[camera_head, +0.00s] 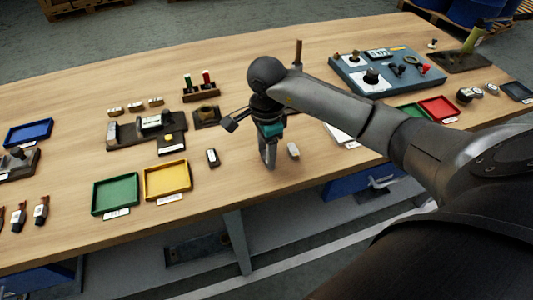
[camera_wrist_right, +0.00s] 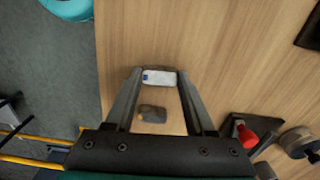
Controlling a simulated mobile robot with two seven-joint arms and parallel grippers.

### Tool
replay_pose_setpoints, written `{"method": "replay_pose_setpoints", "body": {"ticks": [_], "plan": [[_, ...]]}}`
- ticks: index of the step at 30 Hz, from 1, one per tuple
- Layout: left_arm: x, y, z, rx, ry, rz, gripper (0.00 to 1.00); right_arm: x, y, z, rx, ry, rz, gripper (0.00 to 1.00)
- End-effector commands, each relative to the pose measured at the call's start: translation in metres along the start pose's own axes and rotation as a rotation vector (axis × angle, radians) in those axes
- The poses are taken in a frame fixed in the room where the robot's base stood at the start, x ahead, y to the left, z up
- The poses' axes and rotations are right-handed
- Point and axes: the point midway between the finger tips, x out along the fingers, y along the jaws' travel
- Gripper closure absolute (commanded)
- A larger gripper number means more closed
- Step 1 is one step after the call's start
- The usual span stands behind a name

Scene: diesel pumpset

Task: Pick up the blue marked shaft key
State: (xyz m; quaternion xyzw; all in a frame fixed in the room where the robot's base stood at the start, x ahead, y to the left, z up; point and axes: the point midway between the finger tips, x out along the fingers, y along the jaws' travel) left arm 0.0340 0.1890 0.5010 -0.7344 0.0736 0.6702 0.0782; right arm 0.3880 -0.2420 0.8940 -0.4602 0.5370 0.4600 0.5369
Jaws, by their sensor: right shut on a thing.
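The blue marked shaft key (camera_wrist_right: 160,77) is a small light piece with a blue patch at one end. In the right wrist view it sits crosswise between the fingertips. My right gripper (camera_head: 270,163) is shut on it, low over the front part of the bench. In the head view the fingers hide most of the held key. A grey key with an orange mark (camera_wrist_right: 152,113) lies apart on the wood in the wrist view. A pale key (camera_head: 293,150) lies right of my gripper in the head view. My left gripper is not in view.
A dark key with a white label (camera_head: 212,157) lies to the left. Farther left are a yellow tray (camera_head: 167,180) and a green tray (camera_head: 115,194). A grey-blue panel (camera_head: 388,70) stands at the back right. Bare wood lies around the gripper, near the front edge.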

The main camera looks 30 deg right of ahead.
Motion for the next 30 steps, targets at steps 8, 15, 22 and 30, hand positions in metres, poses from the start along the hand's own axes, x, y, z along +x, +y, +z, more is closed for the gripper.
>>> {"method": "replay_pose_setpoints", "body": {"ticks": [8, 15, 22, 30], "plan": [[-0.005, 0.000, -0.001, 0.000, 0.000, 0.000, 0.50, -0.027, -0.001, 0.000, -0.001, 0.000, -0.005, 1.00], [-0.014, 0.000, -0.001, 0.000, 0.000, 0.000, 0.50, -0.091, -0.002, -0.001, -0.002, 0.001, -0.010, 1.00], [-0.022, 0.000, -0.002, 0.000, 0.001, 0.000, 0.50, -0.158, -0.001, 0.000, 0.000, 0.001, -0.006, 1.00], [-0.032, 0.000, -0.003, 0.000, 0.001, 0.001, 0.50, -0.194, -0.001, 0.000, 0.001, 0.000, -0.002, 1.00]]}}
